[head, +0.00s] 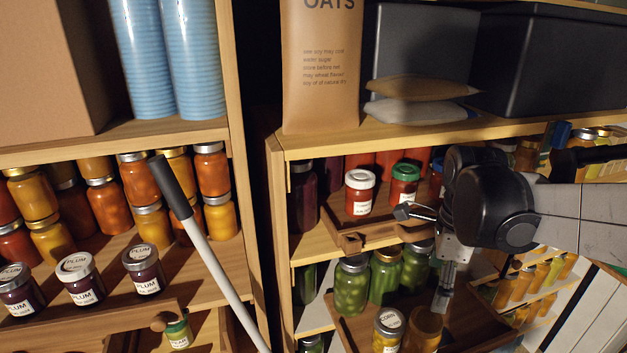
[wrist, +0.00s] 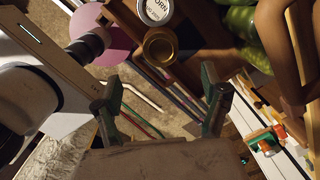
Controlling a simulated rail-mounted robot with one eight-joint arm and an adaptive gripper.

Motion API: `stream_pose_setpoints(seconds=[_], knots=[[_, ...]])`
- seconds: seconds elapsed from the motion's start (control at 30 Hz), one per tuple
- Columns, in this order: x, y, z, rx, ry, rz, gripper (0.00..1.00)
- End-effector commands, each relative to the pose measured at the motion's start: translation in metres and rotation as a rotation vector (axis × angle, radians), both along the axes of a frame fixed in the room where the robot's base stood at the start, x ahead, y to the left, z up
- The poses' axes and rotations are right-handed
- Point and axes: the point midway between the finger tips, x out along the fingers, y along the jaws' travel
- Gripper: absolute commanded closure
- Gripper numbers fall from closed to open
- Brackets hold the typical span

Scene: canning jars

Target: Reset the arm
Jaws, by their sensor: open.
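My gripper (head: 422,258) is in front of the right-hand shelf unit, at the level of its jars. Its two fingers are spread wide, one towards the left and one downwards. In the wrist view my gripper (wrist: 162,88) is open, with nothing between its fingers. A corn jar (head: 388,330) and an amber jar (head: 425,332) stand just below it on the lower shelf. In the wrist view the corn jar's white lid (wrist: 155,10) and a gold lid (wrist: 160,46) lie beyond the fingertips.
Green jars (head: 352,287) stand left of the gripper. A red jar (head: 360,193) and a green-lidded jar (head: 404,187) stand on a wooden tray (head: 350,241) above. A white pole with a dark grip (head: 207,245) leans at the left. An oats bag (head: 320,70) stands on top.

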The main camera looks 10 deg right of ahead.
Motion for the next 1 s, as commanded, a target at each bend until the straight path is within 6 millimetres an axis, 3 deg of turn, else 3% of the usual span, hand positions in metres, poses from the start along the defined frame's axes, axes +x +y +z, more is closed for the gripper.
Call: stream_pose_setpoints(seconds=[0.17,0.27,0.8,1.0], knots=[[-0.002,0.004,0.004,-0.007,-0.013,0.051,0.23],[-0.005,0.014,0.002,-0.026,-0.049,0.186,0.23],[-0.033,0.088,-0.019,-0.396,-0.312,1.435,0.23],[-0.042,0.107,-0.027,-0.573,-0.351,1.78,0.23]])
